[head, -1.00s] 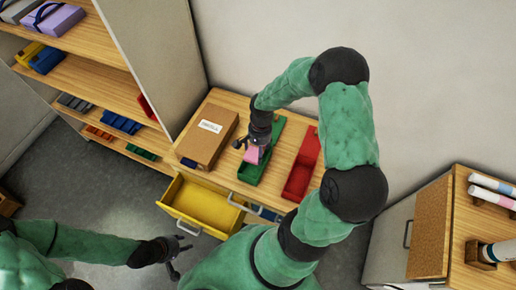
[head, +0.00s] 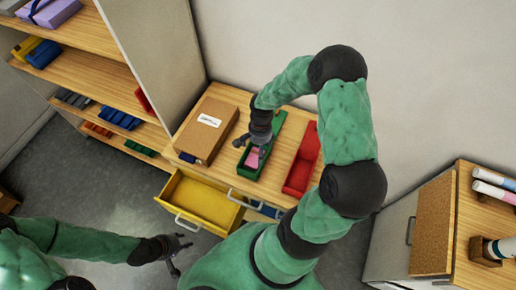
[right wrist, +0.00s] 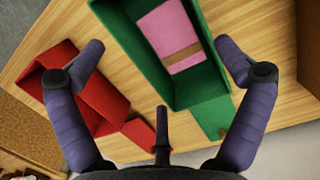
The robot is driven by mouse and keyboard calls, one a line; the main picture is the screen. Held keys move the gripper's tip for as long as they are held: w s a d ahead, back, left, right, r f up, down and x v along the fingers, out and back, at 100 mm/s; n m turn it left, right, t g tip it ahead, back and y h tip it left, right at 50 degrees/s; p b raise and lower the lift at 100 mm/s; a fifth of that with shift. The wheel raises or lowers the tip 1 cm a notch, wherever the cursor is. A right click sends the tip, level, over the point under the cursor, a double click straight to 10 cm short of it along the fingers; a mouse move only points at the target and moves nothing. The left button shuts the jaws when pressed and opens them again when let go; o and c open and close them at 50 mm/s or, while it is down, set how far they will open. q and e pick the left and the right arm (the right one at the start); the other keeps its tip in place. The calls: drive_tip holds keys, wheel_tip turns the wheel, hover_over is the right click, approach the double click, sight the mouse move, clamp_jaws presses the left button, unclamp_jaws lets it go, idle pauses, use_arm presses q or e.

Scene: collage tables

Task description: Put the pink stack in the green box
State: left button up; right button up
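The pink stack (right wrist: 172,35), with a brown band around it, lies inside the green box (right wrist: 131,42) in the right wrist view. In the head view the pink stack (head: 254,157) shows in the green box (head: 250,172) below my right gripper (head: 252,143). In the right wrist view the fingers of my right gripper (right wrist: 160,55) are spread wide, with nothing between them, above the box. My left gripper (head: 180,257) is empty, low on the left near the yellow drawer; its fingers look apart.
A red box (head: 301,165) stands right of the green box. A brown labelled carton (head: 204,132) is on the left of the tabletop. An open yellow drawer (head: 203,203) sticks out below. Shelves at left hold colored items. A cabinet (head: 434,228) stands at right.

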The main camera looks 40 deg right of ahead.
drive_tip(key=shift+r, duration=0.1)
wheel_tip(320, 180, up, 12)
drive_tip(key=d, duration=0.1)
drive_tip(key=shift+w+d, duration=0.3)
drive_tip(key=shift+w, duration=0.15)
drive_tip(key=shift+s+f, duration=0.1)
drive_tip(key=shift+f, duration=0.15)
idle(0.5)
